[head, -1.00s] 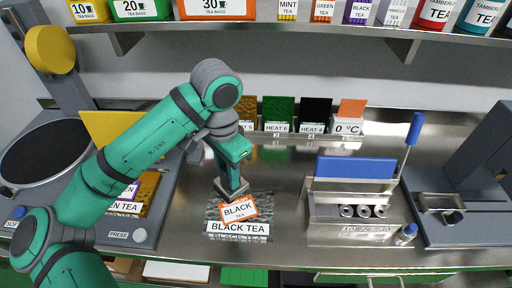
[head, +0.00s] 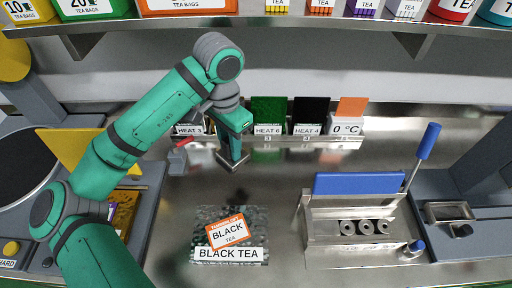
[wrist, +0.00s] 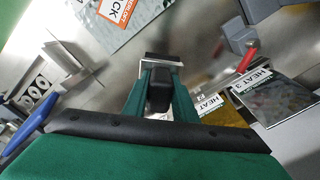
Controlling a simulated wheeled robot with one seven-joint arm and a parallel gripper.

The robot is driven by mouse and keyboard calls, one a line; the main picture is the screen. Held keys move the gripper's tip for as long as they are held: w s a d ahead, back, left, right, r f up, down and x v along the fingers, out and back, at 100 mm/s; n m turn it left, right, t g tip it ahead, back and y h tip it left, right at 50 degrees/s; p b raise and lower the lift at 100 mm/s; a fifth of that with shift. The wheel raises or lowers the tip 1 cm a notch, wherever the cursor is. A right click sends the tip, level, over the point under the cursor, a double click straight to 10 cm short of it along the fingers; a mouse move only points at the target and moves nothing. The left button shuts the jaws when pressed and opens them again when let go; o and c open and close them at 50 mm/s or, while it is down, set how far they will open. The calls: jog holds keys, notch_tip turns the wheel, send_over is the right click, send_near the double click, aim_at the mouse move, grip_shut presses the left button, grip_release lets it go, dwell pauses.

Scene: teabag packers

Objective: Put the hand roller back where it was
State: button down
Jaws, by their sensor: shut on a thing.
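My gripper (head: 234,150) is shut on the hand roller (head: 232,164), which has a dark handle and a metal end. In the wrist view my gripper (wrist: 160,78) has the roller's dark handle (wrist: 160,100) between its teal fingers, with the metal end (wrist: 160,60) beyond the tips. The roller hangs behind the tea packet and clear of it, apparently above the steel counter. The black tea packet (head: 207,215) lies flat on the counter with an orange-edged label (head: 228,232); part of it shows in the wrist view (wrist: 135,25).
Heat plates stand in a row at the back, including a green one (head: 268,110) and a black one (head: 306,110). A small grey block with a red part (head: 182,143) is left of my gripper. The blue-topped steel press (head: 358,184) stands right. A shelf (head: 350,32) runs overhead.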

jog(key=w+d+f, duration=0.2)
jog(key=f, duration=0.1)
jog(key=w+d+f, duration=0.2)
jog(key=w+f, duration=0.1)
jog(key=f, duration=0.1)
jog(key=w+d+f, duration=0.2)
jog(key=w+f, duration=0.1)
jog(key=shift+w+d+f, duration=0.2)
jog(key=shift+d+f, duration=0.05)
jog(key=shift+f, duration=0.5)
jog(key=shift+f, duration=0.35)
